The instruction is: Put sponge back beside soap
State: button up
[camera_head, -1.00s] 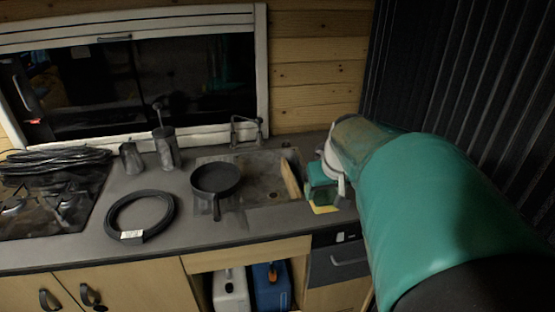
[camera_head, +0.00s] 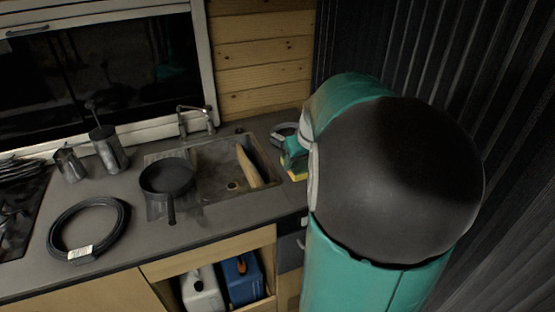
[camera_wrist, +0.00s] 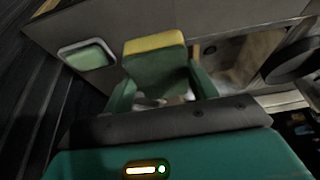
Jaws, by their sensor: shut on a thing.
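The sponge (camera_wrist: 155,62), green with a yellow layer, is held between the two green fingers of my gripper (camera_wrist: 160,82) in the wrist view. In the head view its yellow edge (camera_head: 298,174) shows under my gripper (camera_head: 293,156), at the counter's right end just right of the sink. I cannot tell whether it touches the counter. A green soap (camera_wrist: 90,56) lies in a pale-rimmed dish to the left of the sponge in the wrist view, a short gap apart. In the head view, a dish (camera_head: 284,130) shows behind my gripper, partly hidden by my arm.
The sink (camera_head: 212,164) with a wooden board (camera_head: 249,167) leaning in it is left of my gripper. A black pan (camera_head: 167,177) sits at its left edge, near a coiled hose (camera_head: 88,228). A faucet (camera_head: 195,122) stands behind. A dark ribbed wall (camera_head: 480,60) bounds the right.

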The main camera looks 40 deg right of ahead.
jog(key=d+f, duration=0.2)
jog(key=f, duration=0.1)
jog(key=d+f, duration=0.2)
jog(key=shift+w+f, duration=0.1)
jog(key=shift+w, duration=0.3)
jog(key=shift+w+f, duration=0.1)
jog(key=shift+f, duration=1.5)
jog(key=shift+f, duration=0.1)
jog(key=o, duration=0.9)
